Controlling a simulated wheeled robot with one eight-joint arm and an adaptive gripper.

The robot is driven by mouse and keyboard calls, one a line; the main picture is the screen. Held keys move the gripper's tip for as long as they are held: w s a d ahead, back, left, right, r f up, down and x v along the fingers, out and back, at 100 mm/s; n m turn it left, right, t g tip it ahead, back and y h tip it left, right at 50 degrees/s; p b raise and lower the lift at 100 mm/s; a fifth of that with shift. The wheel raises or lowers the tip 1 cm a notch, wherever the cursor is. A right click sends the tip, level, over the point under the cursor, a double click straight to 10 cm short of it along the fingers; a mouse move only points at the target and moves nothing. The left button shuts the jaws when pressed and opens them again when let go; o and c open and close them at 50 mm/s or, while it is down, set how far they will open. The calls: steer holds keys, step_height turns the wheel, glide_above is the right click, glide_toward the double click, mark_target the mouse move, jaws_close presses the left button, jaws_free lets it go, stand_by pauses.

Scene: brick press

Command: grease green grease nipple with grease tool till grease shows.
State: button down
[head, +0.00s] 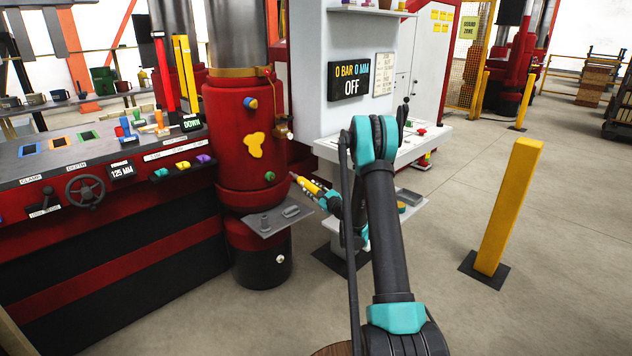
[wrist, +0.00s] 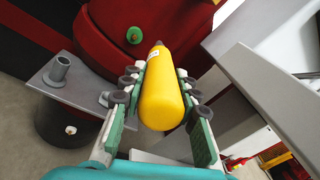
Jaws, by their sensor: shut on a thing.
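The green grease nipple (head: 270,176) sits low on the red press cylinder (head: 232,125). It also shows in the wrist view (wrist: 134,35), ahead and a little left of the tool's tip. The yellow grease tool (head: 312,187) is held in my gripper (head: 330,200), its dark tip towards the cylinder. In the wrist view the grease tool (wrist: 163,95) lies between both fingers of my gripper (wrist: 158,88). The tip appears apart from the nipple. I see no grease at the nipple.
A grey shelf (head: 265,229) with small metal parts juts out below the nipple. A blue and yellow nipple (head: 250,103) and a yellow patch (head: 255,145) are higher on the cylinder. The white cabinet (head: 345,115) stands close on the right. A yellow post (head: 512,205) stands farther right on open floor.

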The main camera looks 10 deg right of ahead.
steer(key=shift+w+a+f+n+g+y, duration=0.15)
steer(key=shift+f+n+g+y, duration=0.35)
steer(key=shift+f, duration=0.8)
steer(key=shift+a+f+n+g+y, duration=0.15)
steer(key=shift+f+n+y, duration=0.35)
steer(key=shift+f+y, duration=0.6)
steer(key=shift+f, duration=0.2)
steer(key=shift+w, duration=0.1)
steer(key=x, duration=0.7)
steer(key=shift+f, duration=0.15)
steer(key=shift+w+a, duration=0.1)
steer(key=shift+w, duration=0.15)
steer(key=shift+s+d, duration=0.3)
steer(key=shift+s, duration=0.15)
steer(key=shift+x, duration=0.75)
steer(key=shift+s, duration=0.1)
stand_by(0.3)
